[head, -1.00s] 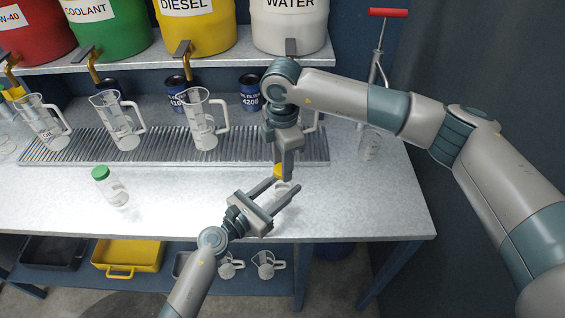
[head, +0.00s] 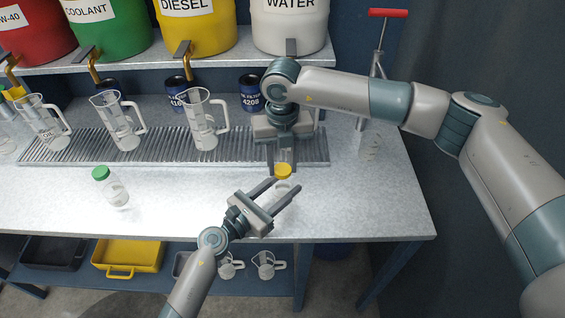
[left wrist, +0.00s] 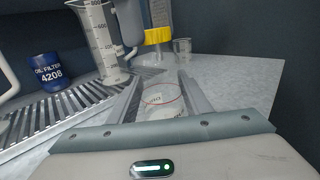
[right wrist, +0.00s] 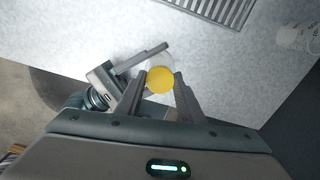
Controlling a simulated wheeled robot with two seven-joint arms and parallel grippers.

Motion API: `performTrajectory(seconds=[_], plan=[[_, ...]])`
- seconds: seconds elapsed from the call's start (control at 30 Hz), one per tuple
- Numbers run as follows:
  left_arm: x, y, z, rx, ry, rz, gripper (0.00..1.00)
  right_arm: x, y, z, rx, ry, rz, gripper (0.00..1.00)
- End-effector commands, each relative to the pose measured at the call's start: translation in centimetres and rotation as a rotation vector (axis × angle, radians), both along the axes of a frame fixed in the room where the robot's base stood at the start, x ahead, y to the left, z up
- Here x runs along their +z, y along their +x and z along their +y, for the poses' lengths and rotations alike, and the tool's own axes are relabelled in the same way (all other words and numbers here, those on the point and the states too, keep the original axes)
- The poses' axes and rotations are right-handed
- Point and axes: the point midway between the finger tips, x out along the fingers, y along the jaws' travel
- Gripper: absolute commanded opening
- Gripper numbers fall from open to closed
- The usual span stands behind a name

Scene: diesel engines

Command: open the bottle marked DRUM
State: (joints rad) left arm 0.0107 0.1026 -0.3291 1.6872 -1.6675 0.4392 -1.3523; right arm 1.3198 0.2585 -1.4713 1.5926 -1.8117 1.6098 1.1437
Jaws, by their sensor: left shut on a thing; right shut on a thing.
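A clear bottle (left wrist: 160,104) with a yellow cap (head: 283,171) stands near the front edge of the bench; no DRUM marking is readable. My left gripper (head: 285,187) is shut around the bottle's body from the front, one finger on each side in the left wrist view. My right gripper (right wrist: 160,84) points down from above and is shut on the yellow cap (right wrist: 160,79). I cannot tell whether the cap is loose on the neck. A second clear bottle (head: 117,192) with a green cap (head: 101,173) stands farther left on the bench.
Clear measuring jugs (head: 204,125) stand along a metal drain grate (head: 165,147) behind, with blue oil filter cans (head: 250,92) further back. Coloured drums with taps sit on the shelf above. The bench top (head: 200,195) between the two bottles is clear.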

Motion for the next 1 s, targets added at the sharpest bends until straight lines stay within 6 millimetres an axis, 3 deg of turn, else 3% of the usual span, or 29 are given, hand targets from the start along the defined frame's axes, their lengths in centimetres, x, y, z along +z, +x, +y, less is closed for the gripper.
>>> performTrajectory(seconds=[1.0], plan=[[-0.05, -0.05, -0.01, -0.001, 0.001, 0.001, 0.0, 0.15, 0.09, 0.01, 1.546, -0.001, -0.001, 0.08]])
